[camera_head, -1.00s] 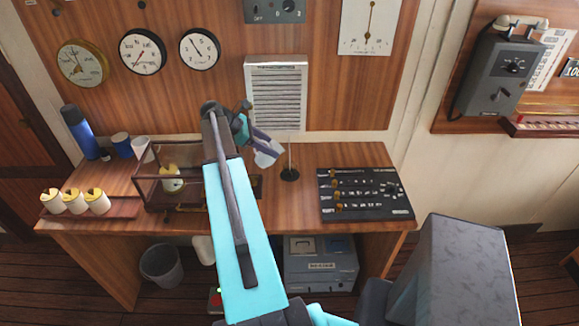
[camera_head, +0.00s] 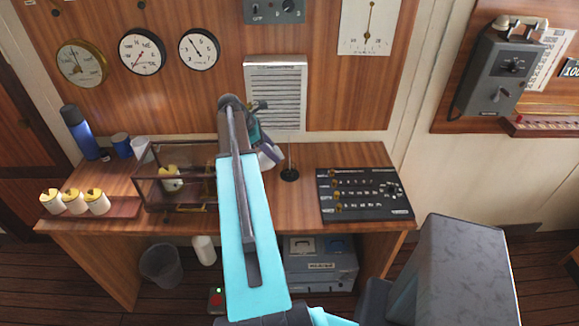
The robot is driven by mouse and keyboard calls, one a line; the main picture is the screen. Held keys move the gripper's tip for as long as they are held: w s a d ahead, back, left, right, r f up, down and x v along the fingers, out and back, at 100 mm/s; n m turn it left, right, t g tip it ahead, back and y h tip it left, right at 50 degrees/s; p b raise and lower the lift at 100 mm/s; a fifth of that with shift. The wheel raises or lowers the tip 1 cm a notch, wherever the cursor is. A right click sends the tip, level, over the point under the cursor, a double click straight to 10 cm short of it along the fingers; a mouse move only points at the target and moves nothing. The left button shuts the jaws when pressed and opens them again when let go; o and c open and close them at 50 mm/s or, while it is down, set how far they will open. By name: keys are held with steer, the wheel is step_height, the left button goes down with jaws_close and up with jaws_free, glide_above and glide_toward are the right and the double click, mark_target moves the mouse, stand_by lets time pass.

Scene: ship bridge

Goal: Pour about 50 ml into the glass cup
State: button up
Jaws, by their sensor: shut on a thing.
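My gripper (camera_head: 262,138) is above the back middle of the desk, mostly hidden behind my own arm. It is shut on a pale container (camera_head: 270,154), of which only a small tilted part shows right of the arm. I cannot tell what the container is or whether anything is in it. A pale cup (camera_head: 140,146) stands at the back left of the desk, beside a dark blue mug (camera_head: 121,145). I cannot tell whether this pale cup is the glass cup. No liquid stream is visible.
A blue flask (camera_head: 80,132) stands at the far left. Several cream jars stand on a tray (camera_head: 123,208). A thin rod on a dark base (camera_head: 289,174) and a control panel (camera_head: 365,195) are on the right.

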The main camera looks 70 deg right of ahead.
steer(key=shift+s+d+f+t+y, duration=0.2)
steer(key=shift+s+f+t+y, duration=0.15)
steer(key=shift+t, duration=0.25)
steer(key=shift+s+d+f+t+y, duration=0.2)
steer(key=shift+f+t+y, duration=0.15)
steer(key=shift+t, duration=0.25)
stand_by(1.6)
steer(key=shift+s+d+r+t+y, duration=0.15)
steer(key=shift+s+d+t+y, duration=0.1)
steer(key=shift+s+t, duration=0.1)
steer(key=shift+s+d+r+t+y, duration=0.1)
steer(key=shift+s+t+y, duration=0.15)
steer(key=shift+s+t, duration=0.1)
stand_by(1.2)
steer(key=shift+w, duration=0.1)
steer(key=shift+w+a+f+g+h, duration=0.3)
steer(key=shift+w+a+g, duration=0.15)
steer(key=shift+w+g, duration=0.2)
steer(key=shift+w+a+r+g+h, duration=0.1)
steer(key=shift+w+r+g+h, duration=0.05)
steer(key=shift+w+g+h, duration=0.15)
steer(key=shift+w+a+r+g+h, duration=0.15)
steer(key=shift+r+g+h, duration=0.25)
steer(key=shift+g, duration=0.25)
steer(key=shift+r, duration=0.15)
